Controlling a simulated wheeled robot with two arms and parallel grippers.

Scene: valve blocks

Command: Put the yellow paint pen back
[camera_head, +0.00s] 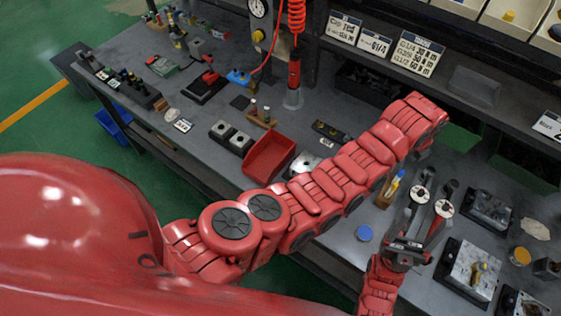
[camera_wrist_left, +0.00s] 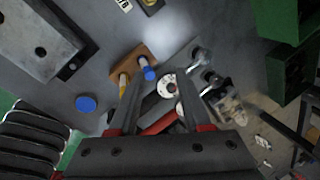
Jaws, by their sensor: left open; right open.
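A yellow paint pen (camera_wrist_left: 123,84) stands in a brown wooden holder (camera_wrist_left: 133,63), beside a blue-capped pen (camera_wrist_left: 149,73). In the head view the holder (camera_head: 383,196) is left of my right gripper, with yellow and blue (camera_head: 396,184) showing above it. My left gripper (camera_wrist_left: 160,78) is open above this area; the yellow pen shows at the outer side of its left finger, partly hidden by it. In the head view my left wrist hides most of that gripper. My right gripper (camera_head: 440,182) is open and looks empty, just right of the holder.
A blue disc (camera_head: 364,233) lies on the workbench near its front edge. Metal blocks on dark plates (camera_head: 471,268) stand to the right. A red bin (camera_head: 268,157) and several tools lie to the left. A shelf (camera_head: 420,20) runs along the back. My two grippers are close together.

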